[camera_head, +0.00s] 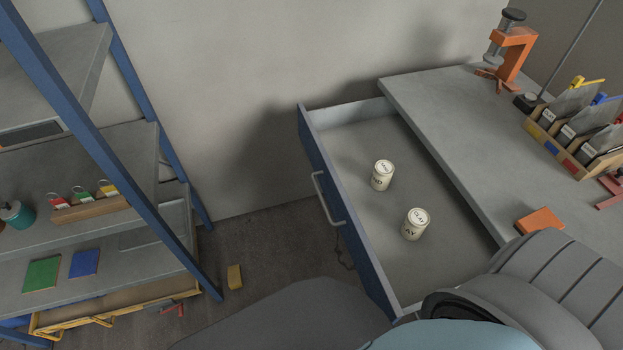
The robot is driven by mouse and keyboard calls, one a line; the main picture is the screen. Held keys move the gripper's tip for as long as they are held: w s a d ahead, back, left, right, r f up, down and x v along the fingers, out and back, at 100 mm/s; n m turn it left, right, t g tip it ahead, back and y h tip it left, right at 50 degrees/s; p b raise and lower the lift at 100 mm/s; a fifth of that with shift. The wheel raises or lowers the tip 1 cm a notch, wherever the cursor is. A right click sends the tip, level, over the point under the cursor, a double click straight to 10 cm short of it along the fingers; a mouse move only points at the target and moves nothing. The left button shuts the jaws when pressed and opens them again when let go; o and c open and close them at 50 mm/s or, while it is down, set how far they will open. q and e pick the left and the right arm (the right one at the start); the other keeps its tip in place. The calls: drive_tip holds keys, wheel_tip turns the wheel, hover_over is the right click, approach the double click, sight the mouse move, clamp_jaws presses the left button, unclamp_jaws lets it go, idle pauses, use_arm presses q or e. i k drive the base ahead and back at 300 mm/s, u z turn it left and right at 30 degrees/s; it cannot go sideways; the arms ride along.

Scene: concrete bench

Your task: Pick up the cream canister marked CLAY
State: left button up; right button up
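The cream canister marked CLAY (412,232) stands upright inside the open drawer (359,225), in its nearer half. Its lid and side carry dark lettering; the lid reads CLAY. A second cream canister (380,182) of the same shape stands upright farther back and to the left in the same drawer, apart from the first. Its lettering is too small to read surely. Neither gripper shows in this view. Parts of my own body cover the lower right corner and hide the near right end of the drawer.
The grey bench top (440,120) borders the drawer's right side. It bears an orange clamp-like device (513,55), a wooden sorter (567,150) and an orange block (539,220). A blue-framed shelf (95,105) stands left. A yellow block (234,277) lies on the floor. The drawer floor around the canisters is clear.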

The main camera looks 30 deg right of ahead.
sight(418, 219)
drive_tip(key=z, duration=1.7)
